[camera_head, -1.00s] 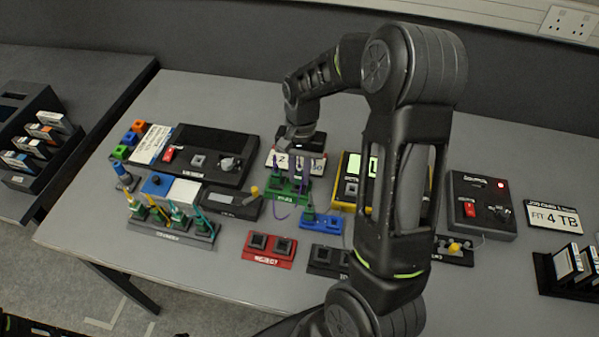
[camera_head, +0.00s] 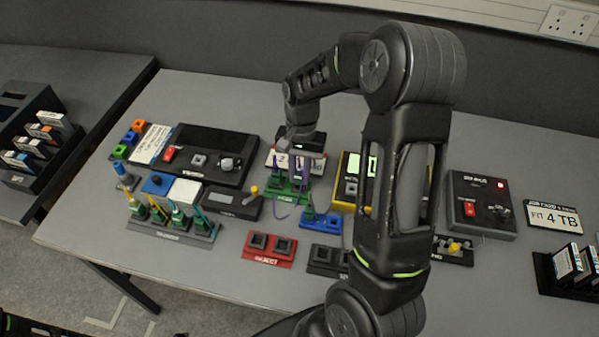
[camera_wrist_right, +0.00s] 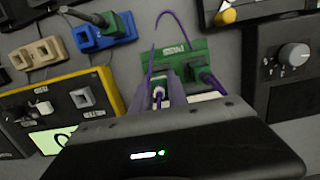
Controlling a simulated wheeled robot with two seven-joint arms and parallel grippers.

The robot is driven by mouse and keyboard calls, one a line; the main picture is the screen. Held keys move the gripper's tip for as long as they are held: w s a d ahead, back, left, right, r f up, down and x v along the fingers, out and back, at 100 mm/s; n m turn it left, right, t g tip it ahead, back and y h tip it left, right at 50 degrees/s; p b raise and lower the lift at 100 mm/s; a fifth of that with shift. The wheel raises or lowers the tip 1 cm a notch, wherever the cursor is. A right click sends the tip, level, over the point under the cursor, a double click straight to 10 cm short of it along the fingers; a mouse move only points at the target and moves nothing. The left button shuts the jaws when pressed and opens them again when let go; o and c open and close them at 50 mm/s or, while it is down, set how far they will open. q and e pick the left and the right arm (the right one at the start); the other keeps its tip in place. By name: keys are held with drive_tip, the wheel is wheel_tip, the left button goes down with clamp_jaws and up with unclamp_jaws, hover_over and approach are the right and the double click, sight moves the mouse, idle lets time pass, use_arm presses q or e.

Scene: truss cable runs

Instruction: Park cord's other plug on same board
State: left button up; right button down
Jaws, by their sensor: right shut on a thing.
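The green board (camera_head: 286,190) stands mid-table with upright purple cord leads over it. The purple cord (camera_wrist_right: 165,18) loops out beyond the board and back to my right gripper. My right gripper (camera_wrist_right: 160,92) is shut on the cord's other plug at the board's left part. I cannot tell whether that plug is seated.
A blue board (camera_head: 322,222) and a red board (camera_head: 268,248) lie in front of the green board. A yellow-cased device (camera_head: 347,183) is close on its right, and a grey display box (camera_head: 232,203) on its left. My right arm covers part of the table.

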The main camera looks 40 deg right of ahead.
drive_tip(key=shift+f+b, duration=0.4)
drive_tip(key=shift+f, duration=0.35)
idle(1.0)
idle(0.8)
drive_tip(key=c, duration=1.2)
unclamp_jaws()
drive_tip(key=shift+r+p, duration=2)
drive_tip(key=shift+r, duration=0.5)
drive_tip(key=shift+r, duration=0.1)
wheel_tip(320, 180, up, 4)
drive_tip(key=p, duration=0.3)
